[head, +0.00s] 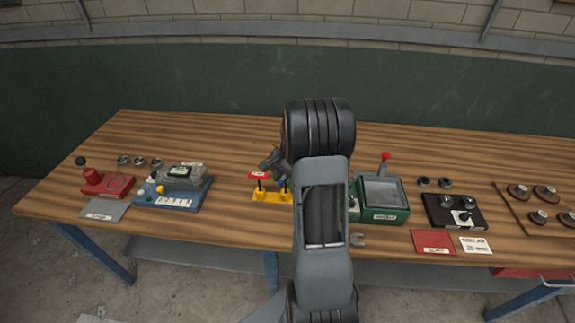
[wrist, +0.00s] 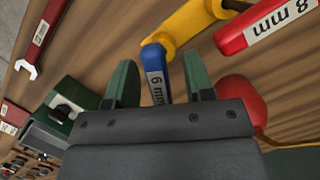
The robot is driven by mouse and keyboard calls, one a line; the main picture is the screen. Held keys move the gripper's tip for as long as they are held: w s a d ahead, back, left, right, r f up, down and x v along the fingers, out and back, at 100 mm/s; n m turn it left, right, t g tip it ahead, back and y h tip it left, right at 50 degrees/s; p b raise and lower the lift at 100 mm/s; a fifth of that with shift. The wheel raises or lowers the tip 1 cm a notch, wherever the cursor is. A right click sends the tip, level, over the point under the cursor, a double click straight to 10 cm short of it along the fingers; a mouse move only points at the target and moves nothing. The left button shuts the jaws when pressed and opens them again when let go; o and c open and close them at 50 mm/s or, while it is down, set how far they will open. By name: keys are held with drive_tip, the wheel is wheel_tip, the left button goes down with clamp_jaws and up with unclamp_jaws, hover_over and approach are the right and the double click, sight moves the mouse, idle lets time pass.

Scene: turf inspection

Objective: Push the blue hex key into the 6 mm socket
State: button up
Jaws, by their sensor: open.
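The blue hex key (wrist: 153,58), labelled 6 mm, shows in the wrist view between the two green fingers of my gripper (wrist: 162,80). The fingers are open, with a gap on each side of the key. The blue key also shows in the head view (head: 283,184), partly hidden by my arm. It stands at the yellow holder (head: 268,197); the holder also shows in the wrist view (wrist: 188,24). My gripper (head: 271,161) is just above it. The 6 mm socket is not clearly visible, and I cannot tell how deep the key sits.
A red 8 mm hex key (wrist: 272,24) stands close beside the blue one. A red rounded part (wrist: 240,98) is near the right finger. A green box (head: 383,199) and a wrench (head: 357,240) lie to the right. A blue device (head: 173,190) is to the left.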

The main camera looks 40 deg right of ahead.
drive_tip(key=s+v, duration=0.1)
drive_tip(key=v, duration=1.2)
drive_tip(key=shift+w+b, duration=0.4)
drive_tip(key=shift+w, duration=0.05)
drive_tip(key=s+a+n+t+h, duration=0.1)
drive_tip(key=s+a+n, duration=0.3)
drive_tip(key=a, duration=0.3)
drive_tip(key=s+a+n+t, duration=0.2)
drive_tip(key=s+a+n, duration=0.2)
drive_tip(key=a+n, duration=0.2)
drive_tip(key=s+a+r+n+t+h, duration=0.1)
drive_tip(key=s+a+n, duration=0.3)
drive_tip(key=a, duration=0.6)
drive_tip(key=shift+s+n+t+h, duration=0.3)
drive_tip(key=shift+s+n+t, duration=0.1)
drive_tip(key=shift+s+t, duration=0.1)
